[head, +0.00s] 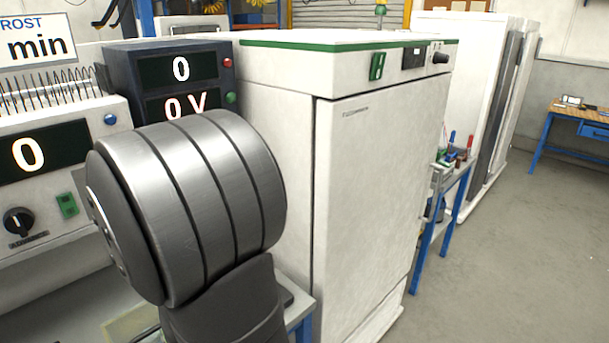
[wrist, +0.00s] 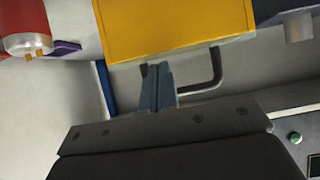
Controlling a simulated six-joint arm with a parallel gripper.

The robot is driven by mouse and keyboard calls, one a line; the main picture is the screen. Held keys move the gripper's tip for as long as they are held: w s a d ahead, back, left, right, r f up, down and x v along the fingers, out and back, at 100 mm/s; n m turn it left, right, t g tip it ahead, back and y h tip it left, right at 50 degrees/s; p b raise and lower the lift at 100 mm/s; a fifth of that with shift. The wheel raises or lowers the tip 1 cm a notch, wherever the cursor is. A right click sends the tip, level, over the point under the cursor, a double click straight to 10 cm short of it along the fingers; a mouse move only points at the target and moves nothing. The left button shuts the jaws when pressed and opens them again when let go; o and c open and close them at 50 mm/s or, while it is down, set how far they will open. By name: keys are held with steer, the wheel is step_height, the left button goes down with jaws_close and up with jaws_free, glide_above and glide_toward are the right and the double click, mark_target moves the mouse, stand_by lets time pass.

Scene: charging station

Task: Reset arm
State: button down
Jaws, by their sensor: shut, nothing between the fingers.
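My gripper (wrist: 158,68) shows in the wrist view, its two blue-grey fingers pressed together with nothing between them. Its dark grey body fills the bottom of that view. The fingertips point toward the lower edge of a yellow box (wrist: 175,28); I cannot tell whether they touch it. In the head view, a thick dark grey joint of my arm stands in front of the instruments at the left. The gripper itself does not show there.
In the wrist view, a dark bent handle (wrist: 212,72) is beside the fingers, and a red cylinder (wrist: 25,25) is at upper left. In the head view, a white cabinet (head: 375,190) stands right of my arm, near a display unit (head: 175,70). Open floor (head: 520,260) lies at right.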

steer(key=w+a+r+g+h, duration=0.4)
steer(key=w+a+r, duration=0.7)
steer(key=r, duration=0.4)
steer(key=shift+w+a+r, duration=0.2)
steer(key=shift+w+a, duration=0.05)
stand_by(0.7)
steer(key=c, duration=2.2)
jaws_free()
steer(key=c, duration=1.5)
jaws_free()
steer(key=s+d+r+n+g+h, duration=0.25)
steer(key=r+n, duration=0.25)
steer(key=n, duration=0.4)
steer(key=s+d+r+n+g+h, duration=0.1)
steer(key=s+r+n+g+h, duration=0.25)
steer(key=r+n, duration=0.4)
step_height(320, 180, down, 19)
steer(key=s+d+n, duration=0.1)
steer(key=s, duration=0.1)
steer(key=shift+s+d+t+y, duration=0.15)
steer(key=shift+s+t+y, duration=0.15)
